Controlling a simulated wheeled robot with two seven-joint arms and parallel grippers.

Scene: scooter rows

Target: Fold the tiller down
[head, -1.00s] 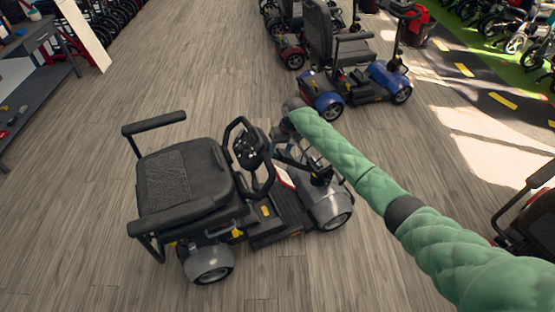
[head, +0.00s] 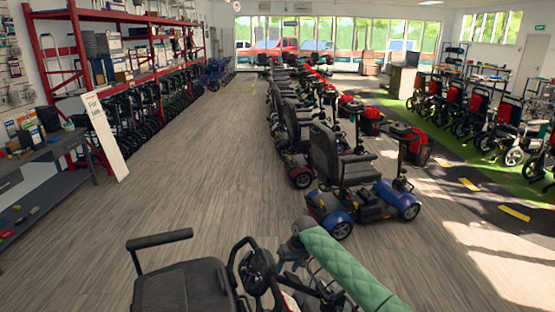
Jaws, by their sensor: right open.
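The grey scooter's black seat (head: 185,290) and armrest (head: 160,240) show at the bottom edge. Its tiller (head: 255,270), with black loop handles and a console, stands raised in front of the seat. The tiller's lower part and the scooter's base are cut off by the picture's edge. My right gripper (head: 287,270) is open just right of the tiller head, below the end of my green-sleeved arm. I cannot tell if it touches the tiller. My left gripper is not in view.
A blue scooter (head: 360,195) stands ahead, with a row of scooters behind it. A workbench (head: 45,185) and a white sign board (head: 105,135) are at left, by red shelving (head: 140,60). The wooden floor (head: 200,150) between is clear.

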